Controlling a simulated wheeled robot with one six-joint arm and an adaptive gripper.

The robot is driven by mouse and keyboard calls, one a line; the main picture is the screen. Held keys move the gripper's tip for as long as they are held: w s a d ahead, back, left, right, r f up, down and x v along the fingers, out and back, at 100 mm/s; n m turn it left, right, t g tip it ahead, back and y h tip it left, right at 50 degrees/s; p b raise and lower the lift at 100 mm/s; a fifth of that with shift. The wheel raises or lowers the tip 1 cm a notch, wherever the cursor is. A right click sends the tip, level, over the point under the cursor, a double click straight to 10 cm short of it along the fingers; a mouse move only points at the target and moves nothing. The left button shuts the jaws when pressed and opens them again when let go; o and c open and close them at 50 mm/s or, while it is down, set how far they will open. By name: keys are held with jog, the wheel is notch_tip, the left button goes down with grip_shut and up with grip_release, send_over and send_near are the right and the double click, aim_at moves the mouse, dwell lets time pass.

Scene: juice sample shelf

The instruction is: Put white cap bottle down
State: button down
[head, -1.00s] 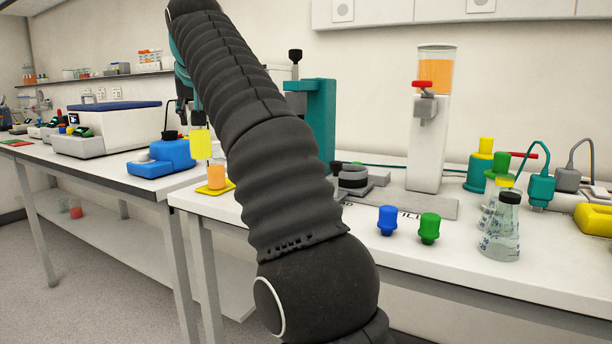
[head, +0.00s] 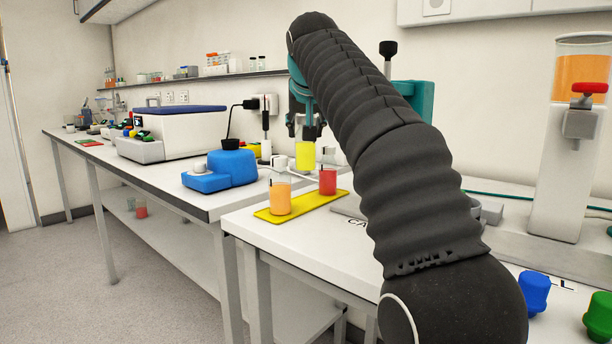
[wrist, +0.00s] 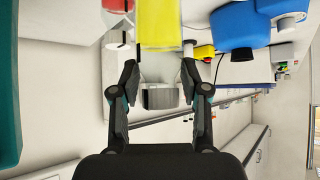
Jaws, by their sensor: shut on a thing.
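My gripper (wrist: 160,76) is shut on the white cap bottle. In the wrist view, the bottle's pale cap (wrist: 160,97) faces me, with a clear neck and a yellow body (wrist: 160,22) beyond it. In the head view, my gripper (head: 305,122) is at the top of the bottle, and its yellow body (head: 305,156) hangs upright below. It appears behind the yellow tray (head: 268,215); whether its base touches anything is unclear. My dark arm hides part of the bench to its right.
On the tray stand an orange-filled beaker (head: 280,199) and a red-filled beaker (head: 327,181). A blue device (head: 220,169) stands to the left on the adjoining bench. A dispenser (head: 576,150) and blue (head: 533,292) and green (head: 599,318) stoppers are at right.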

aim_at(307, 155)
notch_tip(307, 155, down, 7)
jog(key=b, duration=0.3)
jog(key=shift+f, duration=0.15)
jog(key=shift+f, duration=0.2)
jog(key=c, duration=0.8)
grip_release()
jog(key=shift+c, duration=0.2)
jog(key=shift+r, duration=0.1)
